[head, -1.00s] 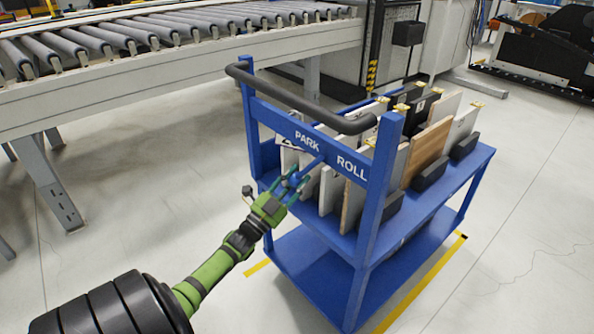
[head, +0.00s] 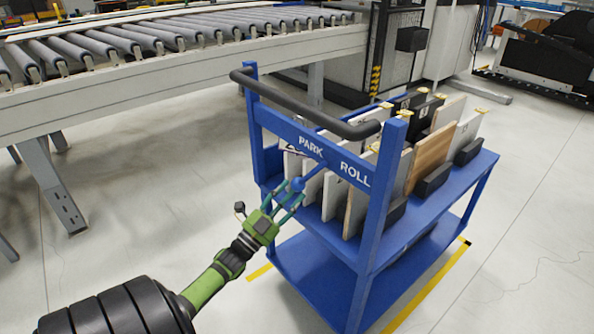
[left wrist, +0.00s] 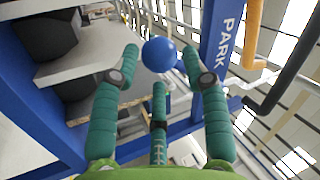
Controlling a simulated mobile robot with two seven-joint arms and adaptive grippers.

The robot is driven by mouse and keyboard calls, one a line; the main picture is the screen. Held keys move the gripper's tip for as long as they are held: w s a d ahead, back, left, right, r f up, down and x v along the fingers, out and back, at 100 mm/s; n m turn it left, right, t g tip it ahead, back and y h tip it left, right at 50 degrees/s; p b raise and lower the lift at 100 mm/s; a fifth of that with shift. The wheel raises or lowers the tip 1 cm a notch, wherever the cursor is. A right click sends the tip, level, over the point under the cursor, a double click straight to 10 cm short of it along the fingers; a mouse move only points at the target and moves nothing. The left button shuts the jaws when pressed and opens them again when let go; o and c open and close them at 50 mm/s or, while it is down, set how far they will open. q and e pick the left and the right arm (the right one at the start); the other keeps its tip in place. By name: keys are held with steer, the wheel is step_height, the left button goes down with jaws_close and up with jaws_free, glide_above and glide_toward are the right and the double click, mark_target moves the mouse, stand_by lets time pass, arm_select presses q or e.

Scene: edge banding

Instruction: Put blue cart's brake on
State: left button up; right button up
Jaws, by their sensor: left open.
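The blue cart (head: 376,205) stands ahead with a dark push handle (head: 290,103) and a front rail lettered PARK and ROLL. A blue brake lever with a round ball knob (head: 297,184) slants down and left from the rail, below the word PARK. In the left wrist view the knob (left wrist: 158,54) sits between the tips of the spread fingers, with gaps on both sides. My left gripper (head: 287,197), green with teal fingers, is open just below and left of the knob. It holds nothing. My right gripper is not in view.
Upright panels (head: 430,155) with dark blocks fill the cart's top shelf; its lower shelf (head: 310,280) looks bare where visible. A roller conveyor (head: 180,70) runs behind, left. Yellow floor tape (head: 425,290) lies around the cart.

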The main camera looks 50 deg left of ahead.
arm_select(q)
steer(key=v, duration=0.8)
steer(key=shift+w, duration=0.1)
